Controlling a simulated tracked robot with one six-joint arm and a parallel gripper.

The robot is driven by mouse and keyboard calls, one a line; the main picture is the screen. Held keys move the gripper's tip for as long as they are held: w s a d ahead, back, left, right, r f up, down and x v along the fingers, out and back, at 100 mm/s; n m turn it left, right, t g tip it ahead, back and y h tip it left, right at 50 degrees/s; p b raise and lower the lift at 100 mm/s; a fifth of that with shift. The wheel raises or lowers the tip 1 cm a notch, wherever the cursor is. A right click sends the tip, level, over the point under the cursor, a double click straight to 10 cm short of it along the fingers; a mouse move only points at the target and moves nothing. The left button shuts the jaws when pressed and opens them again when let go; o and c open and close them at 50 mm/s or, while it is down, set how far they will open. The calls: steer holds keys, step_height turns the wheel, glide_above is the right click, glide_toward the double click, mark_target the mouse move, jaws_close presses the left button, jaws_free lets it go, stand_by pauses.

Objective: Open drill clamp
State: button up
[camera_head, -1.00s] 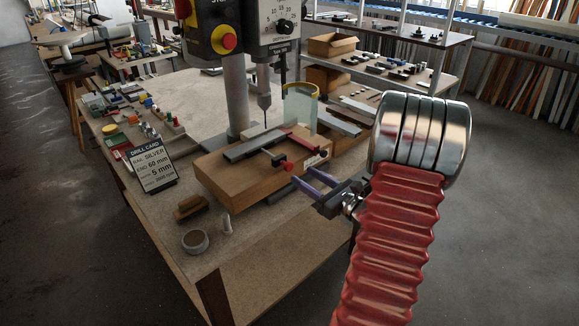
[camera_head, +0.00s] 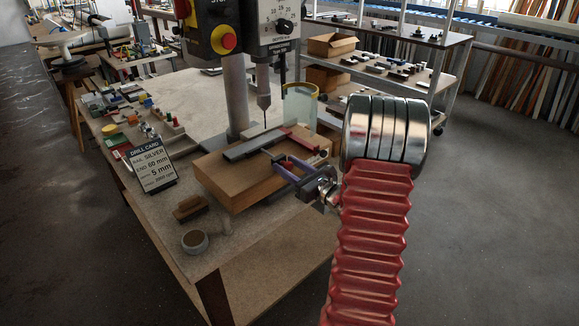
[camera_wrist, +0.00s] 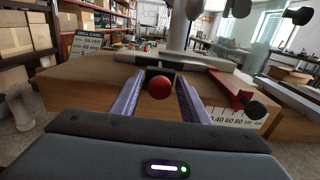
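The drill clamp's red ball knob (camera_wrist: 159,87) shows in the wrist view, at the front of the wooden drill block (camera_wrist: 85,88). My gripper (camera_wrist: 158,92) is open, with its two purple fingers on either side of the knob and visible gaps between. In the head view my gripper (camera_head: 284,166) reaches the front right of the wooden block (camera_head: 228,183) and partly hides the knob. A grey metal profile (camera_head: 250,144) lies on top of the block, under the drill chuck (camera_head: 264,98). Most of the clamp's mechanism is hidden.
A red arm with a dark knob (camera_wrist: 232,91) is right of my fingers, above a number scale. The drill card (camera_head: 152,168), a brown brush-like block (camera_head: 189,208) and a round cup (camera_head: 195,241) stand on the bench left of the block. A clear guard (camera_head: 300,108) stands behind.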

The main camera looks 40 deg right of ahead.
jaws_close()
stand_by(0.3)
